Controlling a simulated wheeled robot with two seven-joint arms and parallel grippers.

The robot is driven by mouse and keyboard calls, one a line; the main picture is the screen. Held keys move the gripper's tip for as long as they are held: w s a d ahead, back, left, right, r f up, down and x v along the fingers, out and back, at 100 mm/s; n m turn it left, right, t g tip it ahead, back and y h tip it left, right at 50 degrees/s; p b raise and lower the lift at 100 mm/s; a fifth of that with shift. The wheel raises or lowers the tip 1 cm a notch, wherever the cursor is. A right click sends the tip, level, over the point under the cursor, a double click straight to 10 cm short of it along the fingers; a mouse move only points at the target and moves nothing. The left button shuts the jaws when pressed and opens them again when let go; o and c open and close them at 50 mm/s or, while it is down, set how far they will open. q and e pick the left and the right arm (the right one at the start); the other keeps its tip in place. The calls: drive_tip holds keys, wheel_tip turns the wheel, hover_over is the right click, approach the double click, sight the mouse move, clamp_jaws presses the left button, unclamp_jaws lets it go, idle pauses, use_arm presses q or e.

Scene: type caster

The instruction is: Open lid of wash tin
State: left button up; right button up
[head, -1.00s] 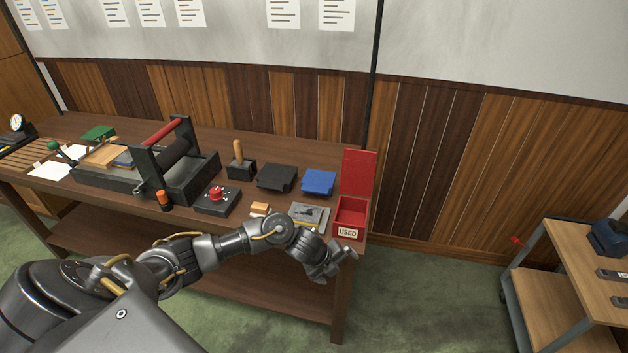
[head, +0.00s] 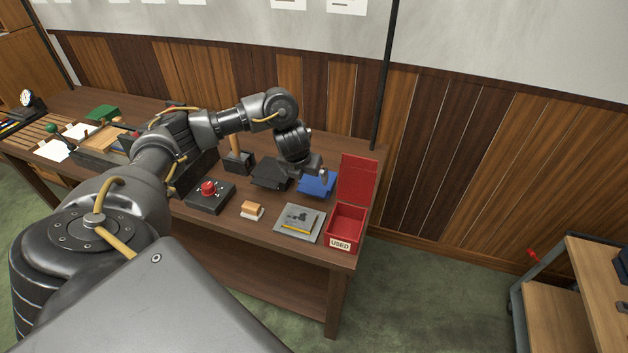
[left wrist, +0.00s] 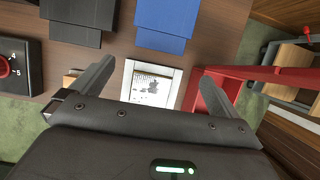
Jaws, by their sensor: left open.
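No label reading wash tin shows, so I cannot tell for sure which container it is. A flat black box (head: 268,176) and a flat blue box (head: 319,185) lie near the back of the bench; both look closed. They also show in the left wrist view as black (left wrist: 78,14) and blue (left wrist: 166,20) shapes. A red bin (head: 345,226) marked USED stands at the bench's right end with its red lid (head: 358,178) upright. My left gripper (head: 314,170) is open and empty above the blue box, partly hiding it. In the wrist view its fingers (left wrist: 153,84) are spread apart. My right gripper is not seen.
A grey plate (head: 299,222) with a yellow strip lies left of the red bin. A wood-topped block (head: 252,210) and a black box with a red knob (head: 209,192) are further left. My left arm hides part of the press. A cart (head: 570,275) stands at right.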

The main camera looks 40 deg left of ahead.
sight(311, 191)
use_arm(q)
drive_tip(key=b+x, duration=0.4)
drive_tip(key=x, duration=0.5)
drive_tip(key=shift+s+d+b, duration=0.15)
drive_tip(key=shift+s+b, duration=0.05)
drive_tip(key=shift+b, duration=0.15)
drive_tip(key=shift+w+f, duration=0.15)
drive_tip(key=shift+f, duration=0.25)
drive_tip(key=shift+w+f+b, duration=0.15)
drive_tip(key=shift+f+b, duration=0.1)
drive_tip(key=shift+b, duration=0.15)
drive_tip(key=shift+w+a+f, duration=0.1)
drive_tip(key=shift+a+f, duration=0.1)
drive_tip(key=shift+c, duration=1.4)
drive_tip(key=c, duration=0.8)
drive_tip(key=shift+r, duration=0.1)
drive_tip(key=shift+c, duration=0.2)
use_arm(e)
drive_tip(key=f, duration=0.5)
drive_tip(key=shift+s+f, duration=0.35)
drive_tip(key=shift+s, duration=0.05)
use_arm(q)
drive_tip(key=shift+a+r, duration=0.1)
drive_tip(key=shift+a, duration=0.05)
